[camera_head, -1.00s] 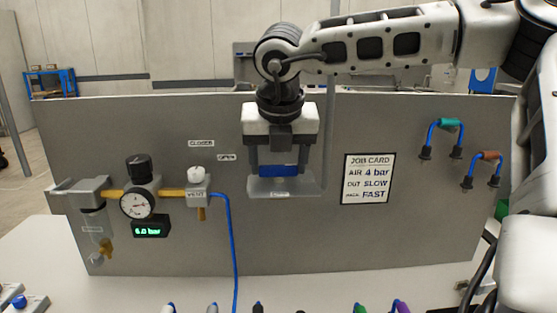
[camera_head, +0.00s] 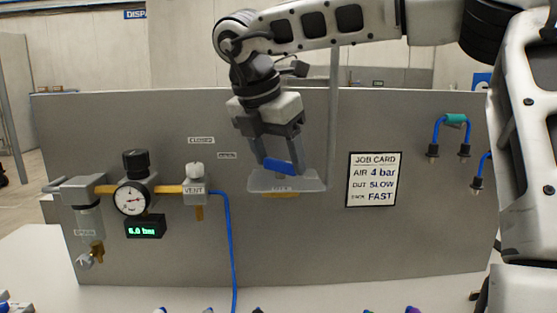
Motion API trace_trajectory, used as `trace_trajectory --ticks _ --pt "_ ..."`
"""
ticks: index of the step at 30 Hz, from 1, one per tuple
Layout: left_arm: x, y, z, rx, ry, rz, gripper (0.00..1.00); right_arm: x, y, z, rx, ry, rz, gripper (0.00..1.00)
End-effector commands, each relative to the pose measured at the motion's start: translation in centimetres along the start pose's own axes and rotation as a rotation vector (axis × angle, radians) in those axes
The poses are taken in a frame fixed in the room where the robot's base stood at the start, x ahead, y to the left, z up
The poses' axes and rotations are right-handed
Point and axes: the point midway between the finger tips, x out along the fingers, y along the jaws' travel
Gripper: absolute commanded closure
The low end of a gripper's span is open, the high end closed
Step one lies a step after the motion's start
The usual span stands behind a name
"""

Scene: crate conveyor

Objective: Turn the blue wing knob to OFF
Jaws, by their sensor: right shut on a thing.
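The blue wing knob (camera_head: 279,167) is on a grey panel, just above a translucent grey bracket (camera_head: 310,181). My right gripper (camera_head: 280,163) reaches down from above and is shut on the knob, with one finger at each end. The gripper and the knob are tilted, the knob's right end lower than its left. Part of the knob is hidden by the fingers. The lettering on the bracket is too small to read. My left gripper is not in view.
On the panel (camera_head: 400,245) to the left are a round gauge (camera_head: 131,199), a green display (camera_head: 145,227) and a VENT block (camera_head: 195,189) with a blue hose (camera_head: 230,245). A job card (camera_head: 372,180) is to the right. Blue looped hoses (camera_head: 436,132) hang at far right.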

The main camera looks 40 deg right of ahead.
Motion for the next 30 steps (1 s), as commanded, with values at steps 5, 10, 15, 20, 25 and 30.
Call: trace_trajectory --ticks 5,10,15,20,25,30 --pt "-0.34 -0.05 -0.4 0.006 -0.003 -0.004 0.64 -0.2 0.19 0.14 0.156 0.0 -0.065 0.59" --pt "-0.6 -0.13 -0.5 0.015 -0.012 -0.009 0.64 -0.24 0.3 0.2 0.302 0.0 -0.126 0.59" --pt "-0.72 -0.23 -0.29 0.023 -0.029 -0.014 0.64 -0.24 0.39 0.23 0.435 0.001 -0.181 0.59" --pt "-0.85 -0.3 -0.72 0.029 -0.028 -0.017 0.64 -0.19 0.46 0.29 0.537 0.0 -0.221 0.59" --pt "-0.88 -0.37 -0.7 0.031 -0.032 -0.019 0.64 -0.14 0.49 0.29 0.613 0.0 -0.253 0.59" --pt "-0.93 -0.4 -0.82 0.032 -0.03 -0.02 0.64 -0.09 0.54 0.31 0.66 0.0 -0.27 0.59"
